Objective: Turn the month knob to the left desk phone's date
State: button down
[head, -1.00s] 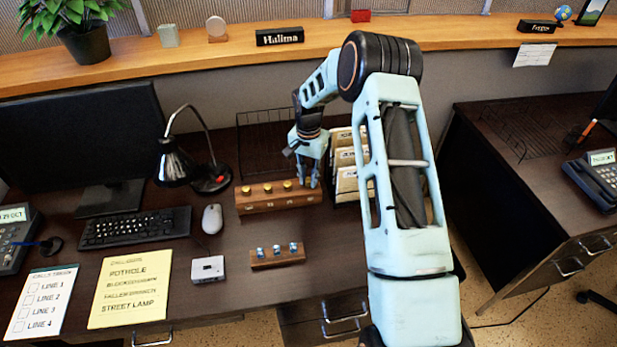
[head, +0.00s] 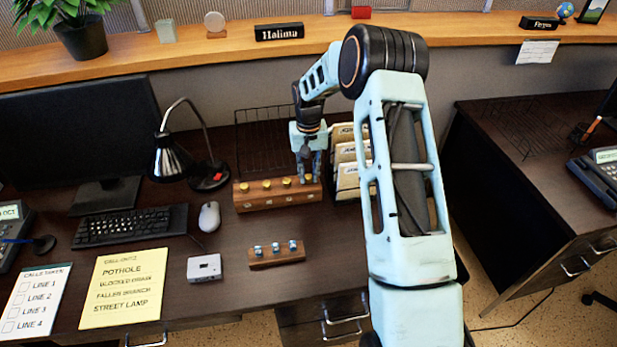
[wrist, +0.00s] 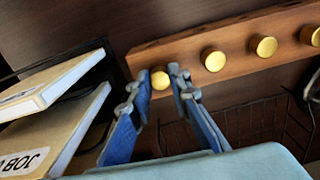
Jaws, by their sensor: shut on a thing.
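The long wooden block (head: 300,198) with a row of brass knobs lies on the left desk; it also shows in the wrist view (wrist: 190,60). My gripper (head: 308,172) points down at its right end. In the wrist view my gripper (wrist: 162,82) has its blue fingers on either side of the end brass knob (wrist: 160,78), shut on it. The other knobs, such as this one (wrist: 214,60), stand free. The knob's setting cannot be read. The left desk phone (head: 10,238) is cut off at the left edge; its display shows "OCT".
A black wire tray (head: 262,135) stands behind the block and a file rack (head: 347,180) close to its right. A smaller block with silver knobs (head: 277,258) lies in front. A lamp (head: 172,160), mouse (head: 209,216) and keyboard (head: 130,228) are left. Another phone (head: 598,172) is far right.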

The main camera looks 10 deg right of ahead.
aim_at(309, 177)
jog(key=n+b, duration=0.1)
jog(key=n, duration=0.4)
jog(key=shift+n, duration=0.3)
dwell(0.4)
jog(key=c, duration=1.8)
grip_release()
jog(key=shift+r, duration=0.1)
notch_tip(309, 177, up, 12)
